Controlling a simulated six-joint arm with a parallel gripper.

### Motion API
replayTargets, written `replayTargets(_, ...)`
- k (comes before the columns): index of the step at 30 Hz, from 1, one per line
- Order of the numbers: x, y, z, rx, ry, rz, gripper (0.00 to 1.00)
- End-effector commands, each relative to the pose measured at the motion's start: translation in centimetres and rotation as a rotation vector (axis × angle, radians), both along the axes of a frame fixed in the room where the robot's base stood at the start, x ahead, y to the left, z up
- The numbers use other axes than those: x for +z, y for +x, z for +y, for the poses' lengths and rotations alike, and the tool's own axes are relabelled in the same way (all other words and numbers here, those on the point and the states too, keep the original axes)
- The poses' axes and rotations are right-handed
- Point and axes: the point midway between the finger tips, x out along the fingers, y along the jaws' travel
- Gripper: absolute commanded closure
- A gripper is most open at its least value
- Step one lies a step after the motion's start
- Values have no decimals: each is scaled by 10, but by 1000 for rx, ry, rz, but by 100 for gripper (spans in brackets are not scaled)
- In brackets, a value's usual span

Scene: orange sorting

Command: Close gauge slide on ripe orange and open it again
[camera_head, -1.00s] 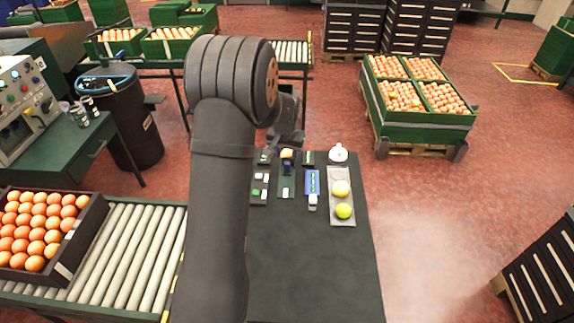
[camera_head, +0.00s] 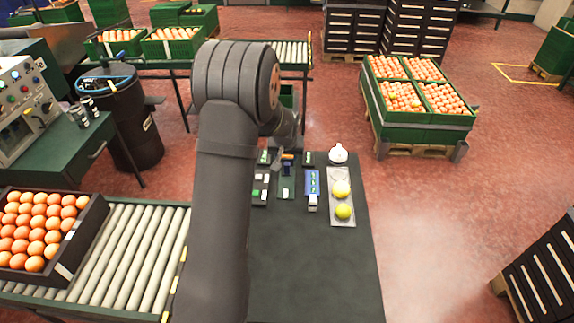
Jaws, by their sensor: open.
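The ripe orange (camera_head: 288,156) is a small orange patch at the far end of a narrow green gauge board (camera_head: 286,182) on the dark table, partly hidden. A dark block, which looks like the gauge slide (camera_head: 287,168), sits just on its near side; whether they touch is too small to tell. My gripper (camera_head: 277,163) is small and partly hidden behind my arm. It is open, low over the table, just left of the orange and slide.
A dark board with blocks (camera_head: 260,190) lies left. The table's near half (camera_head: 315,270) is clear.

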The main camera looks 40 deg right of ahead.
Motion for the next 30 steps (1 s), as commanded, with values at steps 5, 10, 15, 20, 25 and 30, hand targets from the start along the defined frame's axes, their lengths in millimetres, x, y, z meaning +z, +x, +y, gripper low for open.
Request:
replayTargets(5,-31,9,-9,0,1,1,58)
replayTargets(10,-53,16,-16,0,0,0,58)
replayTargets(15,-66,19,-19,0,1,1,58)
replayTargets(20,-69,20,-21,0,-1,0,58)
replayTargets(25,-69,20,-21,0,-1,0,58)
replayTargets(30,-69,20,-21,0,-1,0,84)
